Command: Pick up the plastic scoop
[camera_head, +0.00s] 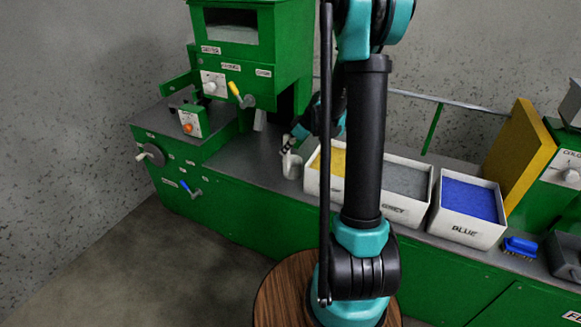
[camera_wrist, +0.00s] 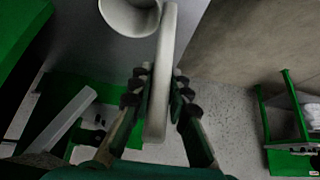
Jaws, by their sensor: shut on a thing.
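The white plastic scoop (camera_wrist: 160,115) is between my gripper's fingers in the wrist view, its long handle running up between them. Its round bowl (camera_wrist: 128,18) is at the top edge, partly cut off. My gripper (camera_wrist: 160,85) is shut on the handle. In the head view the scoop (camera_head: 291,165) shows small and pale at the green machine's counter, left of the white bins, just under my gripper (camera_head: 293,144). I cannot tell whether it touches the counter.
White bins stand right of the scoop: one with yellow granules (camera_head: 337,160), a grey one (camera_head: 405,182) and a blue one (camera_head: 468,200). A blue brush (camera_head: 520,247) lies right of them. The green machine housing (camera_head: 250,50) rises left of my gripper.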

